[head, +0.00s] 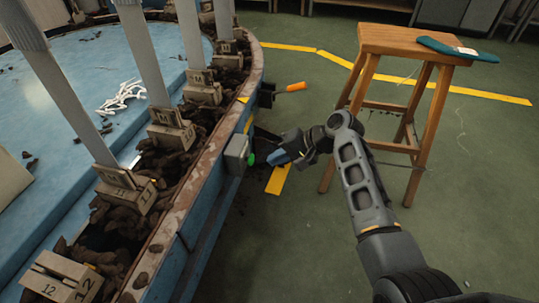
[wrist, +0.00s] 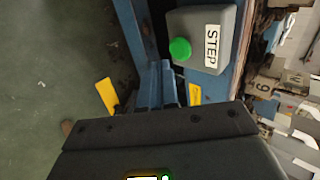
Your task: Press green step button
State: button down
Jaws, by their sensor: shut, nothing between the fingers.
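The green button (head: 251,159) sticks out from the front of a grey box (head: 236,154) on the blue side of the round machine. In the wrist view the green button (wrist: 180,49) is round, on the grey box (wrist: 222,22) beside a white STEP label (wrist: 212,46). My gripper (head: 271,159) is just right of the button in the head view, with a small gap. In the wrist view the blue fingertips of my gripper (wrist: 161,66) are shut together and empty, just below and left of the button. I see no contact.
An orange-handled lever (head: 292,87) sticks out from the machine's rim beyond the box. A wooden stool (head: 412,42) with a dark teal sock-like item (head: 458,49) stands at right. Numbered wooden clamps and grey posts line the machine. Green floor between is clear.

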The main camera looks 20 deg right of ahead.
jog(key=p+v, duration=0.2)
jog(key=v, duration=0.6)
jog(key=shift+f, duration=0.2)
jog(key=shift+d, duration=0.15)
dwell(6.8)
